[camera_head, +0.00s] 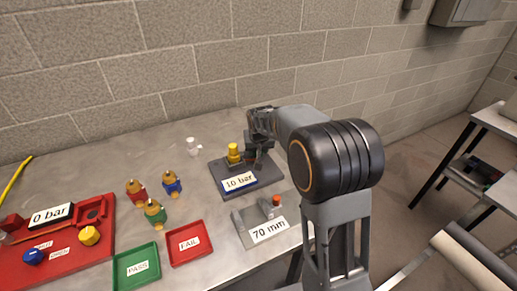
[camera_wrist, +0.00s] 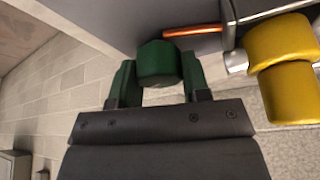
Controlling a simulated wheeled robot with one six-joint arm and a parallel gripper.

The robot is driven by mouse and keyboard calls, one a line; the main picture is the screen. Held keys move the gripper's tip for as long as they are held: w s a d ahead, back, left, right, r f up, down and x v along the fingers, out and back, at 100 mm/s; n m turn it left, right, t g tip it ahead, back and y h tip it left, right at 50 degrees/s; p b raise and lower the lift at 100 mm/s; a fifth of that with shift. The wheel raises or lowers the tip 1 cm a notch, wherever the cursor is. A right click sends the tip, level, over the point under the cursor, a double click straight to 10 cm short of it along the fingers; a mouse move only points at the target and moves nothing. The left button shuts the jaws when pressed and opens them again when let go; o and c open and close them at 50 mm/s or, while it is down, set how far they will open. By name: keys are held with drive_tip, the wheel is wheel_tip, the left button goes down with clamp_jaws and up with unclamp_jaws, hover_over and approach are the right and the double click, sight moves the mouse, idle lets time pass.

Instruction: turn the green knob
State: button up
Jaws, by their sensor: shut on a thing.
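The green knob (camera_wrist: 158,64) shows in the wrist view between the two fingers of my gripper (camera_wrist: 158,78), which is shut on it. In the head view my gripper (camera_head: 256,145) is at the back right of the dark block with the "10 bar" label (camera_head: 239,182). The green knob is mostly hidden there by my gripper and arm. A yellow part (camera_head: 234,152) stands upright on the same block, left of my gripper. It also shows in the wrist view (camera_wrist: 284,66), right of the green knob and apart from the fingers.
A grey "70 mm" block (camera_head: 268,231) stands in front of my gripper. Left are a green PASS tray (camera_head: 121,281), a red FAIL tray (camera_head: 206,252), several coloured brass-topped parts (camera_head: 172,183) and a red "0 bar" board (camera_head: 101,250). A brick wall is at the back.

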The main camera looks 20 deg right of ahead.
idle(0.3)
drive_tip(key=o, duration=0.9)
drive_tip(key=shift+o, duration=0.2)
drive_tip(key=v, duration=1.3)
drive_tip(key=shift+s+r, duration=0.2)
drive_tip(key=shift+r, duration=0.2)
drive_tip(key=shift+a, duration=0.1)
drive_tip(key=s+f+p, duration=0.2)
drive_tip(key=s, duration=0.8)
drive_tip(key=s+f+n+p, duration=0.1)
drive_tip(key=s+f+p, duration=0.1)
drive_tip(key=s, duration=0.9)
drive_tip(key=shift+s+d+f+g, duration=0.15)
drive_tip(key=shift+s+d+g, duration=0.1)
drive_tip(key=shift+g, duration=0.15)
